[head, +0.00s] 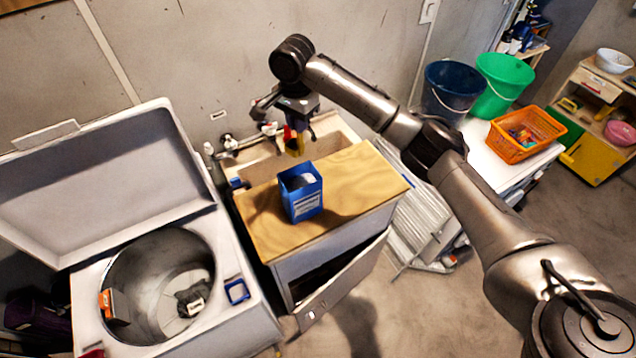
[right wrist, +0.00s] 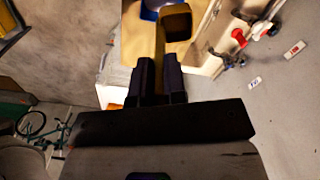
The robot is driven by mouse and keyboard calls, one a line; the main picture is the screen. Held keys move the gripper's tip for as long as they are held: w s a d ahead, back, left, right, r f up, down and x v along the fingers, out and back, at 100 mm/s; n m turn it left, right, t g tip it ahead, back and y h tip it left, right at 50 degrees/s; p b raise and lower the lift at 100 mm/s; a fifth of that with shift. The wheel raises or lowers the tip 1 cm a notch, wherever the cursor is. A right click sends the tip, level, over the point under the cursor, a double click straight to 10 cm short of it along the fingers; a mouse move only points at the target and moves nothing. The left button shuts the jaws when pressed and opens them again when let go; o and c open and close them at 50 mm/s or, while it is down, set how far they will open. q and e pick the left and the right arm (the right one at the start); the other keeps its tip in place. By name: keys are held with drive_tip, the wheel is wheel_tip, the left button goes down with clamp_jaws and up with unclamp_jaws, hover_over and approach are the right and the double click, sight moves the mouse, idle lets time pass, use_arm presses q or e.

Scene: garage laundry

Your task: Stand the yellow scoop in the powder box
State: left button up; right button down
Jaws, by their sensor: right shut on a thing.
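The powder box (head: 305,203) is blue, open at the top, and stands upright on the wooden counter top (head: 350,185). My right gripper (head: 297,128) is above and behind the box in the head view. It is shut on the yellow scoop (head: 295,147), which hangs below the fingers, apart from the box. In the right wrist view the scoop (right wrist: 174,20) shows its squarish cup, with its handle between the fingers (right wrist: 160,85). The box (right wrist: 149,9) is partly hidden behind the scoop there. My left gripper is not in view.
A sink (head: 262,165) with taps lies behind the counter. An open top-loading washer (head: 220,225) stands at the left. Two buckets, blue (head: 450,92) and green (head: 503,84), and an orange basket (head: 520,145) are at the right. The counter is clear right of the box.

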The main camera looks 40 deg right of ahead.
wheel_tip(320, 180, down, 18)
drive_tip(key=s+p, duration=0.1)
drive_tip(key=p, duration=0.1)
drive_tip(key=shift+f, duration=0.15)
idle(0.5)
drive_tip(key=shift+s+a+f, duration=0.1)
drive_tip(key=c, duration=1.2)
unclamp_jaws()
